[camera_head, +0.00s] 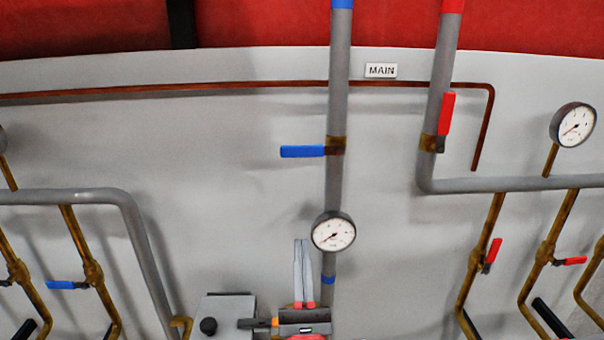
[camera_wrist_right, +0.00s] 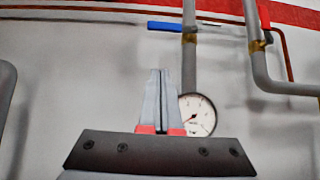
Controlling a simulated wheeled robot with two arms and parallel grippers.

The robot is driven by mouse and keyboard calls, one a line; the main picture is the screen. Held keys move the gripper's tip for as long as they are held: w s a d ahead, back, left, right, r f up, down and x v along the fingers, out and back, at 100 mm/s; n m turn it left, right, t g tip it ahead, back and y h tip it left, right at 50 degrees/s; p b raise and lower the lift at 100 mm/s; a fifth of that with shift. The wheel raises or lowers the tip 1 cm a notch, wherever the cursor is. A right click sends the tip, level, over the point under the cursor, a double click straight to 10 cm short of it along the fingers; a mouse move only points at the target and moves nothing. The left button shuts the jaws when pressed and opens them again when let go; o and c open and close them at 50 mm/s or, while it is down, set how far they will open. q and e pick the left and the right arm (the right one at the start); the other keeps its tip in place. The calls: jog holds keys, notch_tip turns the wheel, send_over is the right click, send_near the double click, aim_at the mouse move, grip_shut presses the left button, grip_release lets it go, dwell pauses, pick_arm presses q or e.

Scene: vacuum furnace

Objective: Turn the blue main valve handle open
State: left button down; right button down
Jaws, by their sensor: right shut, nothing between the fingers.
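The blue main valve handle (camera_head: 302,152) lies level, pointing left from its brass valve body (camera_head: 336,146) on the grey vertical pipe (camera_head: 340,70). A "MAIN" label (camera_head: 381,70) is on the wall to the upper right of it. The handle also shows at the top of the right wrist view (camera_wrist_right: 165,26). My right gripper (camera_head: 303,243) points up, below the handle and left of the gauge, apart from both. Its fingers (camera_wrist_right: 158,72) are shut and empty. My left gripper is not in view.
A round gauge (camera_head: 333,232) sits on the main pipe close to my right gripper. A red handle (camera_head: 446,114) stands upright on the pipe to the right. A copper line (camera_head: 200,88) runs across above. The wall left of the blue handle is clear.

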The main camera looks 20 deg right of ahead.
aim_at(313, 151)
jog(key=s+r+p+x, duration=0.1)
jog(key=p+x, duration=0.9)
jog(key=x, duration=0.3)
jog(key=shift+s+a+r, duration=0.2)
jog(key=shift+s+r, duration=0.2)
